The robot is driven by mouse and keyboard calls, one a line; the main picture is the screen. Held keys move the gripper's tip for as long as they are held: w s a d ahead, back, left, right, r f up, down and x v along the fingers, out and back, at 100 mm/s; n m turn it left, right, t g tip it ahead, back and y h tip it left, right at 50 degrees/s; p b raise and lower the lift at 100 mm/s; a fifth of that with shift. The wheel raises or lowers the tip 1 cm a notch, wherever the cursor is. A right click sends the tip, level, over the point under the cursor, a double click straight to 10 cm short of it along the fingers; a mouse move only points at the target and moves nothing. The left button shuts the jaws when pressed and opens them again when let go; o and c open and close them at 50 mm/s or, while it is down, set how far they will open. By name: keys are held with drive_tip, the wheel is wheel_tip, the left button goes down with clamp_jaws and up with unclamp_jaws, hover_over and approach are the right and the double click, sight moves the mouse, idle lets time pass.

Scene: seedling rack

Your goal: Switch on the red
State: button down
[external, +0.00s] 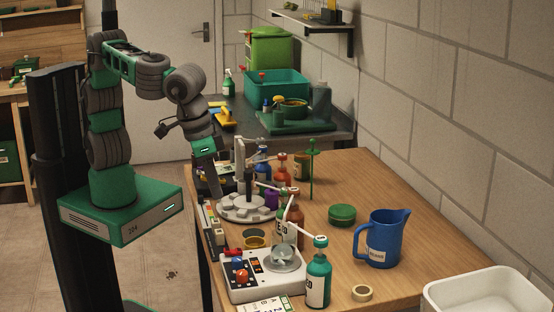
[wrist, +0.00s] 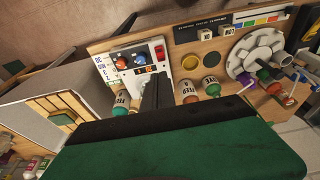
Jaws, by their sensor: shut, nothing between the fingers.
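A white box-shaped device (external: 262,285) sits at the near left of the wooden table. It bears a round red knob (external: 242,276), a blue knob (external: 238,262) and a small red piece (external: 233,252) at its far left corner. I cannot tell the switch's position. My gripper (external: 215,183) is shut and empty, pointing down above the table's left edge, beyond the device. Its dark fingers (wrist: 157,92) also show in the wrist view.
A grey round rack (external: 248,208) with a post stands under and right of my gripper, with several bottles beside it. A teal bottle (external: 318,282) stands right of the device. A blue jug (external: 382,238) and a white basin (external: 488,295) are farther right. The table's middle is mostly clear.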

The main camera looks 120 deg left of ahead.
sight(226, 249)
drive_tip(key=x, duration=1.3)
drive_tip(key=shift+s+d+f, duration=0.2)
drive_tip(key=shift+s+d, duration=0.2)
drive_tip(key=shift+f, duration=0.35)
drive_tip(key=shift+s+d+f+t+y+b, duration=0.25)
drive_tip(key=shift+d+f+t+y+b, duration=0.15)
drive_tip(key=shift+f+b, duration=0.35)
drive_tip(key=shift+a+r+p, duration=0.15)
drive_tip(key=shift+r+p, duration=0.15)
drive_tip(key=shift+r, duration=0.1)
drive_tip(key=shift+w+a+r, duration=0.3)
drive_tip(key=shift+w+a, duration=0.3)
